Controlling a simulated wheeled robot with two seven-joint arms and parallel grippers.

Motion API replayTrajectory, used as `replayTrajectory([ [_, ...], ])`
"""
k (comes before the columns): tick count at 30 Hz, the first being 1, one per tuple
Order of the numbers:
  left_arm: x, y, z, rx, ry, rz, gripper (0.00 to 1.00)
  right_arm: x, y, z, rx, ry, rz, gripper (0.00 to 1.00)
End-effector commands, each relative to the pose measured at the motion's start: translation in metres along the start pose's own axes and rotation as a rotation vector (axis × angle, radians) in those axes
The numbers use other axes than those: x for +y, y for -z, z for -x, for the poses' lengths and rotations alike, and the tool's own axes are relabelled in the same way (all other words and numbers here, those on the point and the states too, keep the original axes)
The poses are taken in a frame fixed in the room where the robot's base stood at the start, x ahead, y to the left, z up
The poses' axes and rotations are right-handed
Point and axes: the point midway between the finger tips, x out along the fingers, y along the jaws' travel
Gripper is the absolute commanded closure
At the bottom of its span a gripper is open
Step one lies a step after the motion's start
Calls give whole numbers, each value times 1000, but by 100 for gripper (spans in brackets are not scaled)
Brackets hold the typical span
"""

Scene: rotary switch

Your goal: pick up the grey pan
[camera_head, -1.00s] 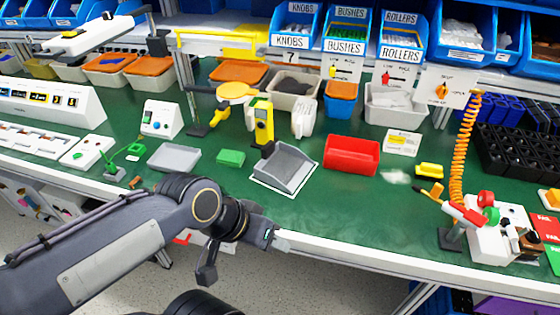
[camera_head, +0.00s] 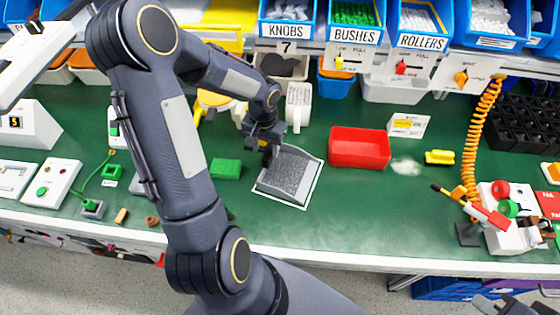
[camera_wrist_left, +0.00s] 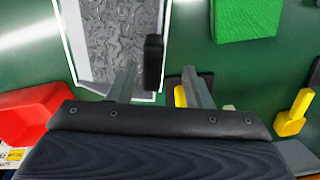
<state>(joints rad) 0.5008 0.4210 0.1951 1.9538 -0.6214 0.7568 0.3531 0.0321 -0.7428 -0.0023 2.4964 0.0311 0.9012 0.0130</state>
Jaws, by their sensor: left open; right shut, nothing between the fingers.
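The grey pan (camera_head: 288,175) lies on a white-outlined patch of the green bench, near the middle of the head view. Its inside looks mottled grey. It also shows at the top left of the left wrist view (camera_wrist_left: 112,35). My left gripper (camera_head: 267,154) is open at the pan's far left edge, fingers pointing down. In the wrist view the open fingers (camera_wrist_left: 160,75) reach toward the pan's edge, with the left finger overlapping it. I cannot tell whether they touch. Part of my right gripper (camera_head: 505,304) shows at the bottom right corner, shut and empty.
A red bin (camera_head: 360,148) stands right of the pan and a green block (camera_head: 226,169) left of it. A yellow tool is partly hidden behind my left arm. A white fixture (camera_head: 505,230) with an orange coiled hose (camera_head: 478,130) stands at right. Bench front near the pan is clear.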

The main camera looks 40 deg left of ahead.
Motion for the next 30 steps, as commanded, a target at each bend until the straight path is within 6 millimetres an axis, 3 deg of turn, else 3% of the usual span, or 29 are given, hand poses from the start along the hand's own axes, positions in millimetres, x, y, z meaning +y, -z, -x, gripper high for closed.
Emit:
replayTrajectory([
  [13, 8, 0, -58, -4, -1, 0, 55, -3, 4, 7, 0, 0, 0, 100],
  [22, 8, 1, -64, 1, -1, 0, 55, -3, 3, 7, 0, 0, 0, 100],
  [30, 8, 1, -63, 0, -1, -1, 89, -3, 3, 7, 0, 0, 0, 100],
])
